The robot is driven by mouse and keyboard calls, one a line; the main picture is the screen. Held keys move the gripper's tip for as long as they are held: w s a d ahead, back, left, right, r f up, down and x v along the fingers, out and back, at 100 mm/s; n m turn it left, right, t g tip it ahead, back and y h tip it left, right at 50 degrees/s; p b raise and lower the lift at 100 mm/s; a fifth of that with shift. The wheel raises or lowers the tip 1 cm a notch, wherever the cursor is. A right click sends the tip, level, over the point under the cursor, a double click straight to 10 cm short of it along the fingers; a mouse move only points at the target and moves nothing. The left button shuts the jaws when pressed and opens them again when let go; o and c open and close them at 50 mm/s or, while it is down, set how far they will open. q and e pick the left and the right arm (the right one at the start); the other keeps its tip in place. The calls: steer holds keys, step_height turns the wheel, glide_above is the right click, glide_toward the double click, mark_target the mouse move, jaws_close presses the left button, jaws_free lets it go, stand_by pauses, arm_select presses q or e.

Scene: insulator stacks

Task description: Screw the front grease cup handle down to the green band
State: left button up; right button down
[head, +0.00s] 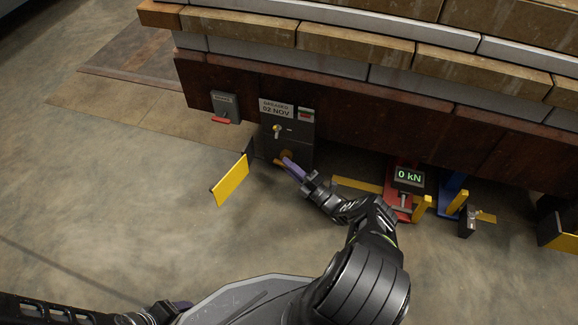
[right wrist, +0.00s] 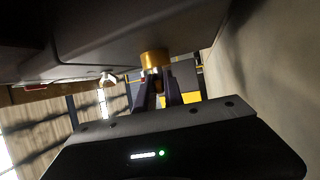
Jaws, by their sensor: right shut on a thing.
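A dark grease panel (head: 300,150) with a label reading "GREASED 02 NOV" sits on the side of the brown beam. A small brass fitting (head: 277,130) shows on its upper part. A brass grease cup handle (head: 284,156) is low on the panel, and it also shows in the right wrist view (right wrist: 154,58). My right gripper (head: 290,163) is shut on this handle, with its purple fingers around the lower end in the right wrist view (right wrist: 157,82). No green band is visible. My left gripper (head: 178,305) is at the bottom left, partly hidden by my own body.
A yellow plate (head: 230,181) stands out left of the panel. A grey box with a red lever (head: 222,119) is farther left. To the right are a red jack (head: 398,203), a "0 kN" display (head: 409,178) and a blue jack (head: 452,190). Open concrete floor lies in front.

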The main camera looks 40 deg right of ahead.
steer(key=shift+a, duration=0.2)
steer(key=c, duration=1.5)
jaws_free()
steer(key=shift+w, duration=0.1)
steer(key=shift+o, duration=0.2)
steer(key=shift+d, duration=0.1)
steer(key=shift+v, duration=3.9)
steer(key=shift+o, duration=0.3)
